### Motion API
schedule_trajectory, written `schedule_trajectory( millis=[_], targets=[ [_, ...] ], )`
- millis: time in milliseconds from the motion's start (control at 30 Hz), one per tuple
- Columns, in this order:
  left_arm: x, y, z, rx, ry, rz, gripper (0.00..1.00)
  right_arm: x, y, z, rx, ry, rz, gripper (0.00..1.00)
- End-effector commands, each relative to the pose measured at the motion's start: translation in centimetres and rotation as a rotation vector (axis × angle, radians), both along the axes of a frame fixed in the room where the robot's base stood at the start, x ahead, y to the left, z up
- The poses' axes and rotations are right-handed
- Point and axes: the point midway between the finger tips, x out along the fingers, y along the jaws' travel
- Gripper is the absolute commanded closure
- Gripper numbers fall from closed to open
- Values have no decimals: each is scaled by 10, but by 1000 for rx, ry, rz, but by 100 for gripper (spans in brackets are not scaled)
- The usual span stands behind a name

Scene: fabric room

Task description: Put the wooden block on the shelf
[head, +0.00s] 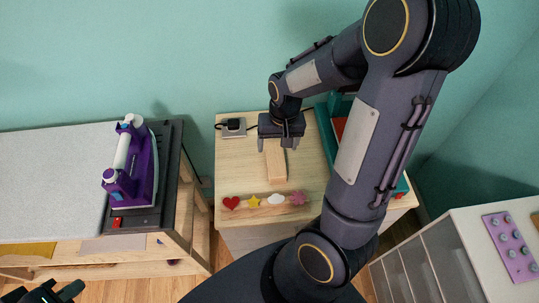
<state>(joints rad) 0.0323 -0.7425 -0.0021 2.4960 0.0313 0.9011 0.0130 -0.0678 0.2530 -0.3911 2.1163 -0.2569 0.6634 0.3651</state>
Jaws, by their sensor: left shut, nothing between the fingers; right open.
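The wooden block (275,168) is a pale, long piece lying on the light wooden cabinet top (235,170). My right gripper (278,145) is open over the block's far end, with a finger to each side of it in the head view. I cannot tell whether the fingers touch it. My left gripper (55,292) is at the bottom left corner, partly cut off, shut and empty, far from the block. A white shelf unit (465,235) with open compartments stands at the bottom right. I cannot tell if it is the task's shelf.
A purple iron (135,165) stands on the ironing table (55,180) at left. A small dark device (233,127) and a row of colourful shapes (265,201) are on the cabinet top. A teal holder (325,140) is partly hidden behind my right arm. A purple studded board (512,245) lies on the white unit.

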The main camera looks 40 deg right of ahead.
Motion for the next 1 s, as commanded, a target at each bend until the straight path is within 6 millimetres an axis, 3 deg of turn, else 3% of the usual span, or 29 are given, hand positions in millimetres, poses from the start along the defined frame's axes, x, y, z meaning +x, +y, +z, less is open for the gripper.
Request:
schedule_trajectory(
  millis=[267, 800, 1000],
  targets=[
    [0, 0, 10, 0, 0, 0, 100, 8, -14, -23, -67, 61, -17, 25],
    [0, 0, 17, 0, 0, 0, 100, 4, -6, -91, -65, 63, -17, 25],
    [0, 0, 17, 0, 0, 0, 100, 5, -6, -97, -65, 58, -16, 25]
  ],
)
